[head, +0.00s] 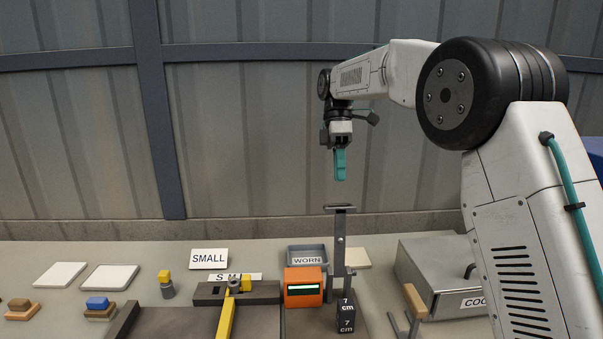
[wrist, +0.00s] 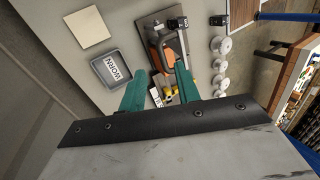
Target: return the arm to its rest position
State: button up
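My gripper (head: 340,164) hangs pointing down from my raised arm in the head view, high above the bench and over the grey metal post (head: 340,245). Its teal fingers appear almost edge-on there. In the wrist view, the two teal fingers of my gripper (wrist: 160,72) stand apart, with nothing visible between them but the bench below. My arm is bent at the elbow, with the forearm reaching left.
Below are an orange gauge (head: 305,287), black 7 cm blocks (head: 346,315), a WORN tray (head: 307,262) and a steel box (head: 440,272). A yellow bar (head: 226,318) lies to the left. White insulators (wrist: 219,63) form a row. The air around my gripper is clear.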

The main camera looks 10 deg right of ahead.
jog(key=s+d+r+m+t, duration=0.1)
jog(key=s+d+r+m, duration=0.15)
jog(key=s, duration=0.45)
jog(key=s+d+r+m+t, duration=0.1)
jog(key=s+d+m, duration=0.15)
jog(key=s, duration=0.45)
jog(key=s+d+r+m+t, duration=0.1)
jog(key=s+d+m, duration=0.1)
jog(key=s+m, duration=0.35)
jog(key=s+d+f+m+t, duration=0.1)
jog(key=s+f+m, duration=0.2)
jog(key=s, duration=0.7)
jog(key=s+d+f+m+t, duration=0.2)
jog(key=s+f+m, duration=0.1)
jog(key=s+f, duration=0.5)
jog(key=s, duration=0.3)
jog(key=shift+d+f, duration=0.25)
